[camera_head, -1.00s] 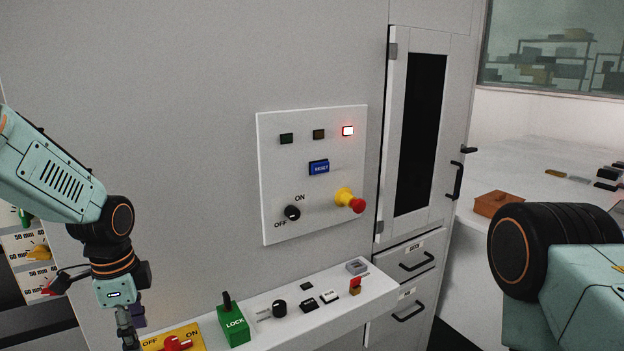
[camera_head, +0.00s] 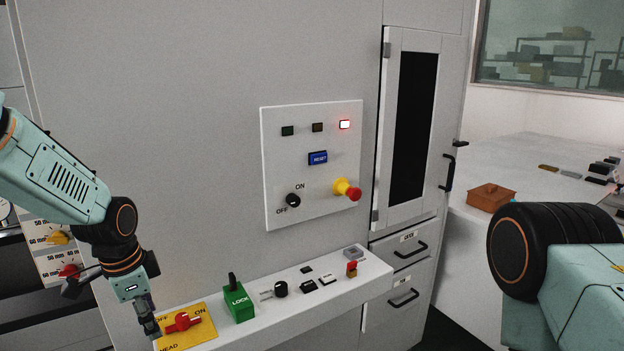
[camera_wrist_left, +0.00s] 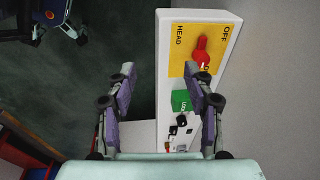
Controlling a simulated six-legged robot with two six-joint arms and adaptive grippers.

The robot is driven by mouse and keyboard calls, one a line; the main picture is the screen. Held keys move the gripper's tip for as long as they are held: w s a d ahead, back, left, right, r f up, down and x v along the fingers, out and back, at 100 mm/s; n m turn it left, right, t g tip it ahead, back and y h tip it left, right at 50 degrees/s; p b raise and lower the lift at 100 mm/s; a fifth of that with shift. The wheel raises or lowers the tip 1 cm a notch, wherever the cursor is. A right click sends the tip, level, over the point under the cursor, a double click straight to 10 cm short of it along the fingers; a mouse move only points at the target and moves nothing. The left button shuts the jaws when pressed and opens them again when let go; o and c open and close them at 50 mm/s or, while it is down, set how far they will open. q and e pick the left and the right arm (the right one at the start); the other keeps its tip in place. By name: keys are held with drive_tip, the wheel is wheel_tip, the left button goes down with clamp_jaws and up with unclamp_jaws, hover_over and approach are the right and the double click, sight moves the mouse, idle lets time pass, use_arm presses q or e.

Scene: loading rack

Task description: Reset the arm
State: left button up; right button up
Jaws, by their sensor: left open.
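My left gripper (camera_head: 150,325) hangs at the lower left in the head view, just left of the yellow plate (camera_head: 172,341) with the red rotary switch (camera_head: 183,322). The yellow plate there (camera_wrist_left: 186,62) lies beyond the fingertips. The green LOCK block (camera_head: 238,303) stands on the white ledge right of the plate. My right arm shows at the right edge of the head view, but its gripper is out of view.
The white ledge (camera_head: 330,306) juts out below. An orange box (camera_head: 491,197) sits on the right table.

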use_arm(q)
drive_tip(key=s+d+f+n+t+b, duration=0.1)
drive_tip(key=s+d+f+n+b, duration=0.3)
drive_tip(key=f, duration=0.6)
drive_tip(key=s+d+f+n+t+b, duration=0.2)
drive_tip(key=s+f+n, duration=0.25)
drive_tip(key=f, duration=0.45)
drive_tip(key=s+f+n+g+b, duration=0.1)
drive_tip(key=s+f+b, duration=0.4)
drive_tip(key=s+f, duration=0.5)
drive_tip(key=s+d+f+n+g+b, duration=0.1)
drive_tip(key=s+f+n+g+b, duration=0.1)
drive_tip(key=s+f+b, duration=0.4)
drive_tip(key=s+f+g, duration=0.1)
drive_tip(key=s+f, duration=0.3)
drive_tip(key=s, duration=0.6)
drive_tip(key=shift+s+d+f+g, duration=0.15)
drive_tip(key=shift+f+g, duration=0.05)
drive_tip(key=shift+g, duration=0.2)
